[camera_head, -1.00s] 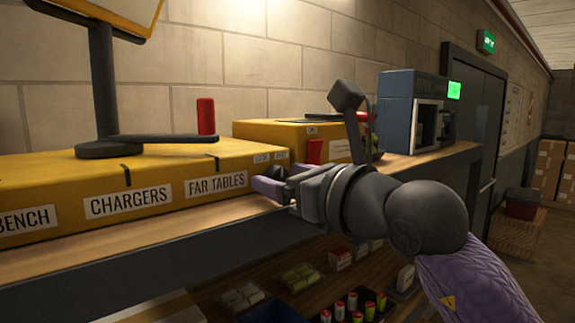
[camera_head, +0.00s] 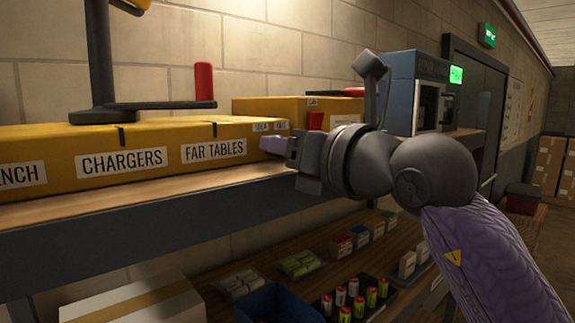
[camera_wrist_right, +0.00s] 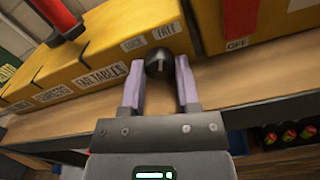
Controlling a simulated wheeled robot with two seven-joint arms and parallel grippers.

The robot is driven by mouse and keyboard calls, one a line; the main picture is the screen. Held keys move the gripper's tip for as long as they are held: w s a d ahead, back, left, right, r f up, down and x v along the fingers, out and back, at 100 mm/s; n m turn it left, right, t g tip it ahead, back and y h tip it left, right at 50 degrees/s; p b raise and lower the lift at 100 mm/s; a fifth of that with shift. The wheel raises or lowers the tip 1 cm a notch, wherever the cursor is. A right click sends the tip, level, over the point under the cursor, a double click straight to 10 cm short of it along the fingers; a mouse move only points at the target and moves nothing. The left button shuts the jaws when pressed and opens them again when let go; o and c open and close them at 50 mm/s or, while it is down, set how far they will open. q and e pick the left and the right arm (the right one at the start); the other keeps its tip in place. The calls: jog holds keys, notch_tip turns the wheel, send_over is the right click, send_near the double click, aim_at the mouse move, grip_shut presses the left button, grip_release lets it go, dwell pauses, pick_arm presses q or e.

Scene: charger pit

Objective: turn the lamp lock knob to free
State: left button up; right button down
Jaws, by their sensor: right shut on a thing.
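The lamp lock knob (camera_wrist_right: 158,66) is a round black knob with a pale pointer mark, on the front face of a long yellow box (camera_head: 60,150). A LOCK label (camera_wrist_right: 133,43) and a FREE label (camera_wrist_right: 164,30) sit above it in the right wrist view. The pointer looks roughly upright; I cannot tell its exact setting. My right gripper (camera_wrist_right: 159,78) is shut on the knob, one lilac finger on each side. In the head view my right gripper (camera_head: 272,146) reaches the box's right end and hides the knob. My left gripper is out of view.
A red-handled crank (camera_head: 204,85) and a dark stand (camera_head: 101,60) rise from the box. A second yellow box (camera_head: 268,107) with an OFF label and a blue-grey machine (camera_head: 402,85) stand to the right. Batteries (camera_head: 370,297) and cartons fill the shelf below.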

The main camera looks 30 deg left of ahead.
jog(key=shift+c, duration=1.6)
grip_release()
jog(key=b+v, duration=0.5)
jog(key=v, duration=0.4)
jog(key=shift+d, duration=0.4)
jog(key=shift+s, duration=0.15)
